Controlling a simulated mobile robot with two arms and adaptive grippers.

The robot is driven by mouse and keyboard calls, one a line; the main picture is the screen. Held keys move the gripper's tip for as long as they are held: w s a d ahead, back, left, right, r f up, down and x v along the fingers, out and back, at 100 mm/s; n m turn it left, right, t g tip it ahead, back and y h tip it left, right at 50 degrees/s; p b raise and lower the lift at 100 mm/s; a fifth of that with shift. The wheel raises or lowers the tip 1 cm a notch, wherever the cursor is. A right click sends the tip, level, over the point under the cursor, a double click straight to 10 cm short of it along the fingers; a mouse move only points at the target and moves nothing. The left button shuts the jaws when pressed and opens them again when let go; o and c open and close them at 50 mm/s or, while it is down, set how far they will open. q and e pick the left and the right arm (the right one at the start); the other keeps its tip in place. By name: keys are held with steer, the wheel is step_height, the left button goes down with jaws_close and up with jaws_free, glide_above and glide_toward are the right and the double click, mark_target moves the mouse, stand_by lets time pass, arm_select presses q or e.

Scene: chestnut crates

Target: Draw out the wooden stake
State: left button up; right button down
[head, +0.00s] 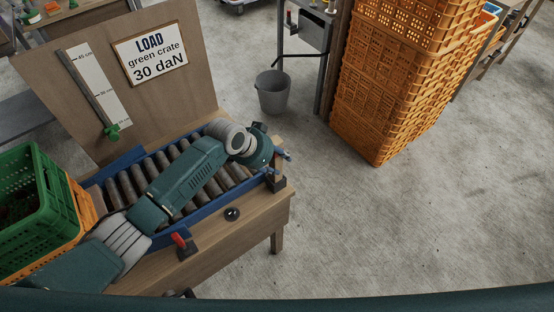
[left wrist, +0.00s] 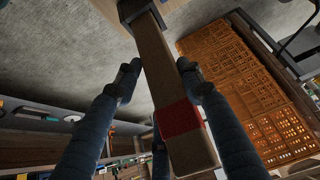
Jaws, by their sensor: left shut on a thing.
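The wooden stake (left wrist: 153,60) is a long square bar with a red band near one end, in the left wrist view. In the head view a short part of the stake (head: 278,156) shows upright at the right end of the roller bench, above a black socket (head: 277,184). My left gripper (left wrist: 158,76) has its blue fingers on both sides of the stake, shut on it. In the head view the left gripper (head: 279,164) is at the bench end, partly hidden by its wrist. My right gripper is not in view.
The roller conveyor (head: 108,192) lies under my left arm. A green crate (head: 48,190) sits on an orange one at left. A red-handled clamp (head: 180,242) and black knob (head: 232,214) are on the bench front. A grey bucket (head: 273,95) and stacked orange crates (head: 385,110) stand behind; floor at right is clear.

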arm_select(q)
steer(key=shift+f+b, duration=0.65)
steer(key=shift+f, duration=0.35)
steer(key=o, duration=1.4)
steer(key=shift+c, duration=0.2)
steer(key=v, duration=1.2)
